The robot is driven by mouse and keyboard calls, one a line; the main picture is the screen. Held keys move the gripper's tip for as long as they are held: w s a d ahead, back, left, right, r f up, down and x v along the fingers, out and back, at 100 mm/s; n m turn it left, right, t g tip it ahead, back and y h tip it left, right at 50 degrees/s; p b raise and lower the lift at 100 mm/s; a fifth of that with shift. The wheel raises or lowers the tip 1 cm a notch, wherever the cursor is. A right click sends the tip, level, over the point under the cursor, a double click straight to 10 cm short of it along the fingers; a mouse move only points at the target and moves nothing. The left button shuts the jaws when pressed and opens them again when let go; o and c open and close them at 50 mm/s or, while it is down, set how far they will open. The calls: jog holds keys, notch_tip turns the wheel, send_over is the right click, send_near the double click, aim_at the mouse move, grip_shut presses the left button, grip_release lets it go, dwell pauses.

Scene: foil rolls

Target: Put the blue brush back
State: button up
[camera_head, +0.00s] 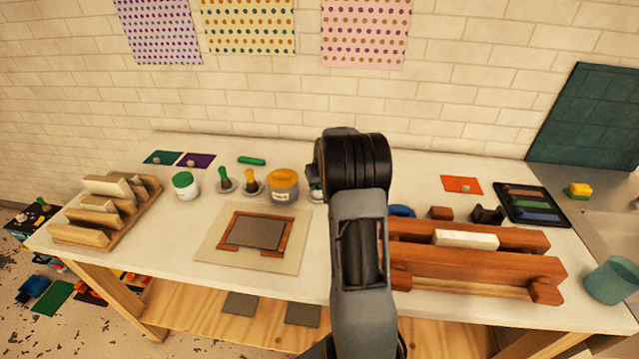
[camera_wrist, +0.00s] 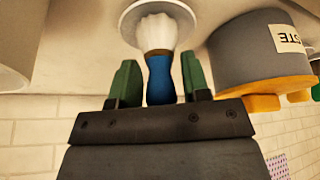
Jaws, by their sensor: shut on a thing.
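The blue brush (camera_wrist: 161,80) has a blue handle and white bristles. In the wrist view my gripper (camera_wrist: 158,64) has its two green fingers on either side of the handle and is shut on it. The bristles lie over a pale round dish (camera_wrist: 129,22); I cannot tell whether they touch it. In the head view my arm hides the gripper and most of the brush. The edge of a dish (camera_head: 318,197) shows just left of the arm. Green (camera_head: 225,180) and orange (camera_head: 251,182) brushes stand on their own dishes further left.
A paste tub (camera_head: 283,187) with an orange lid stands close beside the brush, also in the wrist view (camera_wrist: 258,50). A white jar (camera_head: 186,187) with a green lid, a framed board (camera_head: 215,245), a wooden rack (camera_head: 75,233) and a red-brown wooden press (camera_head: 470,265) surround it.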

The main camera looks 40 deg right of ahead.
dwell(0.3)
jog(key=o, duration=1.6)
jog(key=shift+o, duration=0.2)
jog(key=shift+r+p, duration=2.45)
jog(key=shift+r, duration=2)
